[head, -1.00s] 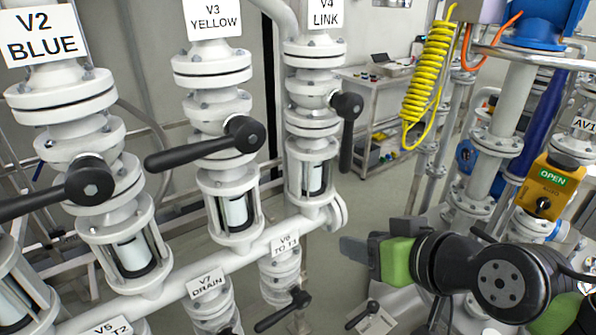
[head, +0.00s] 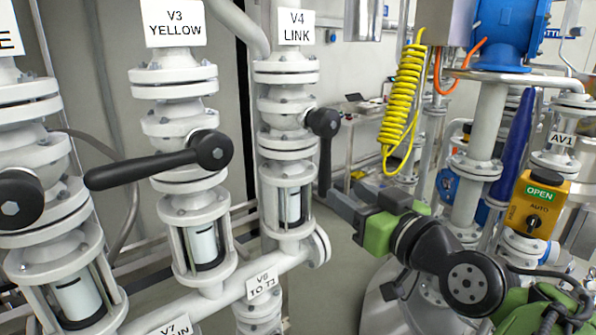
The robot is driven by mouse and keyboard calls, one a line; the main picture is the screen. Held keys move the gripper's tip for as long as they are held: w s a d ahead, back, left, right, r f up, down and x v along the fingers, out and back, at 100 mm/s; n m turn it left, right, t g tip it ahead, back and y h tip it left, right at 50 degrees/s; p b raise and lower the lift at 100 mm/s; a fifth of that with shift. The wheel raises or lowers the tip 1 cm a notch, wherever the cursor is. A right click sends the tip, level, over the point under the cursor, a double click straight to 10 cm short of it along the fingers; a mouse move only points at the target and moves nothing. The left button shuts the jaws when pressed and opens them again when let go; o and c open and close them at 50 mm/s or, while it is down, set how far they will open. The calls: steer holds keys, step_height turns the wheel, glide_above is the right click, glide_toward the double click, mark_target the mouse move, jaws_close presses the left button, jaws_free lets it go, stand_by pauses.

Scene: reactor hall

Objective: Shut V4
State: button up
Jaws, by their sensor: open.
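The V4 valve is the white flanged column under the label "V4 LINK" (head: 296,27). Its black lever (head: 325,155) hangs straight down from a round hub on the right side of the column, in line with the pipe. My gripper (head: 344,202) is open, with its grey fingers pointing left at the lever's lower end. The fingertips overlap or nearly meet the lever end in the picture; I cannot tell whether they touch it. No thing shows held between the fingers.
The V3 YELLOW valve's black lever (head: 160,165) sticks out level to the left. A V6 pipe branch (head: 262,288) lies below V4. A yellow coiled hose (head: 402,100) hangs behind my gripper. The yellow AV1 box (head: 538,205) reads OPEN at right.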

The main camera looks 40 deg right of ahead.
mark_target(328, 181)
steer(key=w+p, duration=0.1)
steer(key=w, duration=0.1)
steer(key=w+d+p, duration=0.1)
steer(key=w, duration=0.2)
steer(key=w+p, duration=0.1)
steer(key=w, duration=0.2)
steer(key=shift+w+d+p, duration=0.1)
steer(key=shift+d+p, duration=0.15)
steer(key=shift+p, duration=0.05)
steer(key=shift+c, duration=0.2)
jaws_close()
